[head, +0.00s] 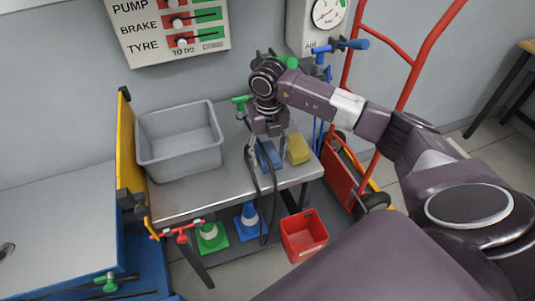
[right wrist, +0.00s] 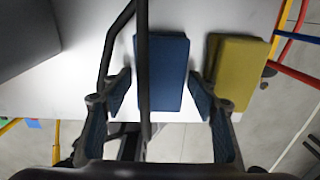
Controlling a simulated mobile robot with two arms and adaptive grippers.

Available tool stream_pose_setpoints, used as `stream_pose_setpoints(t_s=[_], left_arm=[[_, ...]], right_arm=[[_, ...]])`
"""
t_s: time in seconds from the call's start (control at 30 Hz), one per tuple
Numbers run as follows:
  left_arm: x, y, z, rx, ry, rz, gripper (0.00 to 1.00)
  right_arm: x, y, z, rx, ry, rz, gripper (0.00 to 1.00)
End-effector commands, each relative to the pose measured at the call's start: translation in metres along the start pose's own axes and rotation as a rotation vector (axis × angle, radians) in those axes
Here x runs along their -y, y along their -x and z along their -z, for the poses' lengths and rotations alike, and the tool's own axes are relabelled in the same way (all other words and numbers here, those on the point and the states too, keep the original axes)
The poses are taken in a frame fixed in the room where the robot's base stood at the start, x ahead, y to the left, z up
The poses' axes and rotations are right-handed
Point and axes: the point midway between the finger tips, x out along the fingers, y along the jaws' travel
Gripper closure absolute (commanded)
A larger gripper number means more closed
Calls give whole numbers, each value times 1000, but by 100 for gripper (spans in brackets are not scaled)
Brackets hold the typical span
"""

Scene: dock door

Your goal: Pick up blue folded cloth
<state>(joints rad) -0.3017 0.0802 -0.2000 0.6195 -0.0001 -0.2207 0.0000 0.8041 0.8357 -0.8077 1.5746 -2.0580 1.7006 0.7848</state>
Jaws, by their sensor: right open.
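The blue folded cloth (head: 271,155) lies on the grey metal table (head: 185,199), just left of a yellow folded cloth (head: 298,149). My right gripper (head: 264,150) is open above the blue cloth and points down at it. In the right wrist view, the blue cloth (right wrist: 168,75) lies between the two open fingers (right wrist: 160,92), with no clear contact. The right finger is close to the gap between the blue cloth and the yellow cloth (right wrist: 238,75). My left gripper is not in view.
Dark hoses (head: 262,190) hang in front of the table; one (right wrist: 143,60) crosses the left edge of the blue cloth in the wrist view. A grey bin (head: 180,145) stands left on the table. A red crate (head: 304,236) is below; a red hand truck (head: 408,60) stands right.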

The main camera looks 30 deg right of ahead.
Motion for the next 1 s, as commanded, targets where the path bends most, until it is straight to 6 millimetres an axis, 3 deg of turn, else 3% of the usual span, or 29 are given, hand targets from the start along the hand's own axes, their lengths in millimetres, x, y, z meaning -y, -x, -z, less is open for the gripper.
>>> stream_pose_setpoints(t_s=[0.23, 0.53, 0.83, 1.0], left_arm=[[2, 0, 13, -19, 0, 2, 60], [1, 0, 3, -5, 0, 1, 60], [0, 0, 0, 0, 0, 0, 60], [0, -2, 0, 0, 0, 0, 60]], right_arm=[[0, -1, 0, 2, 1, -1, 47], [0, -1, 0, 2, 0, -1, 79], [0, 2, -1, 3, 0, -1, 80], [0, 15, -2, 7, 0, -2, 80]])
